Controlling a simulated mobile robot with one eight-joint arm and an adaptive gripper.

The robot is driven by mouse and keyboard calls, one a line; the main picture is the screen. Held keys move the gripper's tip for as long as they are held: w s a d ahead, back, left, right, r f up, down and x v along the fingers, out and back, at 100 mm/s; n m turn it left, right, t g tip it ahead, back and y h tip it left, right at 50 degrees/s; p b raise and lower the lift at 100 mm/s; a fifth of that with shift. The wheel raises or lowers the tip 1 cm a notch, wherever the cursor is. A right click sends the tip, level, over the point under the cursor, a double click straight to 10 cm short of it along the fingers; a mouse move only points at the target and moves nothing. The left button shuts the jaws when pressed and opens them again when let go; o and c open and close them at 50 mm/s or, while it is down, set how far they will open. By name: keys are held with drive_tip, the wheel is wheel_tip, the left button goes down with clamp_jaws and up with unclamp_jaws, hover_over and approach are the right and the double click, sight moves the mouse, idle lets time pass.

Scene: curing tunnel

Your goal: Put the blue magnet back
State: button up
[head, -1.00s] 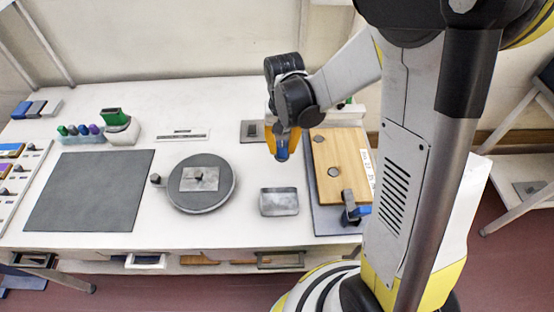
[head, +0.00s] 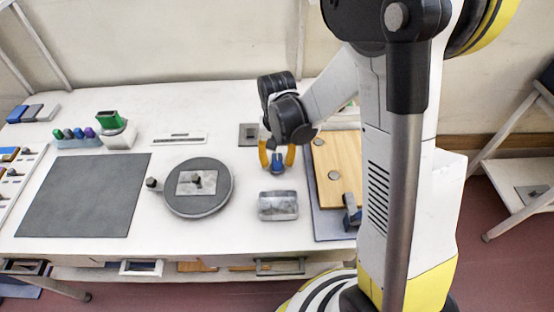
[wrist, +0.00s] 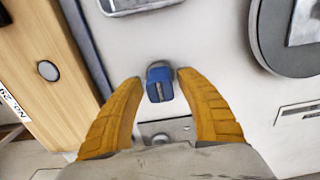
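The blue magnet (head: 277,168) is a small upright block with a grey slot in its top. It sits between my fingertips and seems to stand on the white table, though its underside is hidden. My gripper (head: 277,160) points down over it with its orange fingers spread. In the wrist view, narrow gaps show between the magnet (wrist: 159,84) and the fingertips of my gripper (wrist: 159,78). A grey metal plate with a dark square (head: 249,134) lies behind it. It shows partly in the wrist view (wrist: 180,127), below the magnet.
A grey metal tray (head: 278,206) lies just in front of the magnet. A round grey turntable (head: 215,200) and a dark mat (head: 85,195) are on the left.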

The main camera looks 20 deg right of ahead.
sight(277, 157)
wheel_tip(277, 157, up, 13)
drive_tip(key=p, duration=0.5)
drive_tip(key=s+r+n+t, duration=0.3)
drive_tip(key=s+r+t, duration=0.4)
drive_tip(key=s+r, duration=0.3)
drive_tip(key=s, duration=0.2)
drive_tip(key=shift+s+r+n, duration=0.3)
drive_tip(key=shift+s+r, duration=0.05)
drive_tip(key=shift+s, duration=0.05)
